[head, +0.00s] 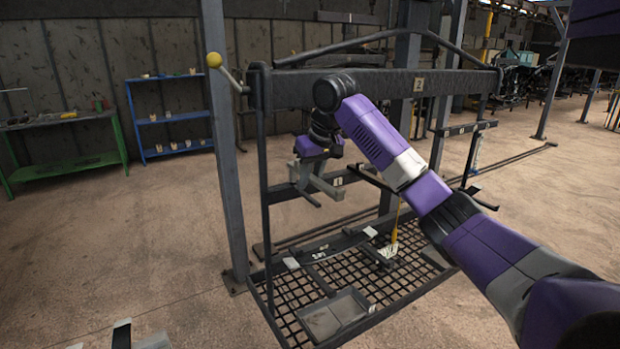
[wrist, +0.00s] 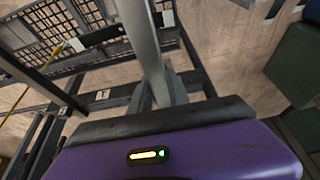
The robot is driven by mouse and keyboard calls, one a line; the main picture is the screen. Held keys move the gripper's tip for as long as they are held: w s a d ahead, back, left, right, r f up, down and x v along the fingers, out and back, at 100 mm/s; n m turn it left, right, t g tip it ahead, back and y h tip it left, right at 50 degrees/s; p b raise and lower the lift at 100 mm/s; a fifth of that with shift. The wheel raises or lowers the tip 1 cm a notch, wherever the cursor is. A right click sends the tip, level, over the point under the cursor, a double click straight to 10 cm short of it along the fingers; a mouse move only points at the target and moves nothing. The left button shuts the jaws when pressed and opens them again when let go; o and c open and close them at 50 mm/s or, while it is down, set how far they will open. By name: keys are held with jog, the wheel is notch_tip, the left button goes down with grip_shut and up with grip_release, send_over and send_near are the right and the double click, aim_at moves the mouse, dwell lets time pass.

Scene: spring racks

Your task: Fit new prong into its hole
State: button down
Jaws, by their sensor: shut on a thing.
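My gripper (head: 312,180) hangs below the top beam, close to the middle crossbar (head: 345,180) that carries a label "1". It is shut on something. In the wrist view a long grey bar (wrist: 142,40) runs up from my gripper (wrist: 160,92); it looks like the held prong, but I cannot tell it surely from a finger. The fingertips are partly hidden by the purple wrist housing. The hole is not clearly visible. I cannot tell whether the held piece touches the crossbar.
Below are a mesh base (head: 400,292), a grey tray (head: 335,316) and a yellow rod (head: 396,222). A post (head: 222,150) stands at left. A green table (head: 65,170) and blue shelf (head: 172,118) stand farther back.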

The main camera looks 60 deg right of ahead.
aim_at(309, 196)
jog(key=shift+f+b, duration=0.95)
jog(key=shift+f, duration=1.4)
dwell(0.7)
